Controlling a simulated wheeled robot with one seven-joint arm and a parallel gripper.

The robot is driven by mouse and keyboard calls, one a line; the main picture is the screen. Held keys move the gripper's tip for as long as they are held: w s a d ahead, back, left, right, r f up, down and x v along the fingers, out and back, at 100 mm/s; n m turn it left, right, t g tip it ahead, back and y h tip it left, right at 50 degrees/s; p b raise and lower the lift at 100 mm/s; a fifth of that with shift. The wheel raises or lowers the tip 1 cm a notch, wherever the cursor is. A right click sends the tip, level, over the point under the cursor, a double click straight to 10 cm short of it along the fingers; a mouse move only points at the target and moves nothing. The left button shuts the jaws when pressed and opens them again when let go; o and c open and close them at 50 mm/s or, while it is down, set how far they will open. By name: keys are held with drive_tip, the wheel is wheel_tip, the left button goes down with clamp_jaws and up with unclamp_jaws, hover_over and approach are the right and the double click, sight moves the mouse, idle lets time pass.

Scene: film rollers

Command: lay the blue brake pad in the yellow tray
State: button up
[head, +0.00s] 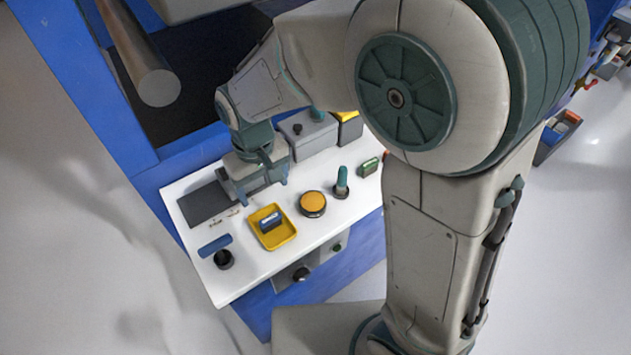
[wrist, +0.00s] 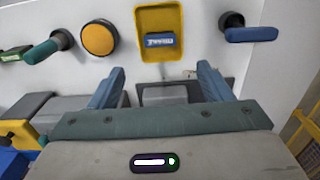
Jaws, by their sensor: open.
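The blue brake pad (head: 271,222) lies inside the yellow tray (head: 283,238) on the white worktop. In the wrist view the pad (wrist: 160,41) rests in the lower half of the tray (wrist: 167,17), with pale markings on its face. My gripper (head: 260,190) is over the worktop, just behind the tray in the head view. In the wrist view its two blue fingers (wrist: 160,71) are spread apart with nothing between them. The pad is beyond the fingertips and clear of them.
An orange button (head: 312,203) and a green lever (head: 342,181) stand right of the tray. A blue handle (head: 215,245) by a black knob (head: 223,260) is to its left. A grey box (head: 307,134) stands behind. A dark panel (head: 203,203) lies flat at left.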

drive_tip(key=s+d+r+m+t, duration=0.1)
drive_tip(key=s+d+r+m, duration=0.1)
drive_tip(key=d, duration=0.5)
drive_tip(key=s+d+r+m+t, duration=0.1)
drive_tip(key=s+d+r+m, duration=0.1)
drive_tip(key=d, duration=0.6)
drive_tip(key=s+d+r+m+t, duration=0.1)
drive_tip(key=s+d+r+m, duration=0.1)
drive_tip(key=s+d+r, duration=0.2)
drive_tip(key=d, duration=0.3)
drive_tip(key=shift+d+r+m, duration=0.2)
drive_tip(key=shift+d+m, duration=0.1)
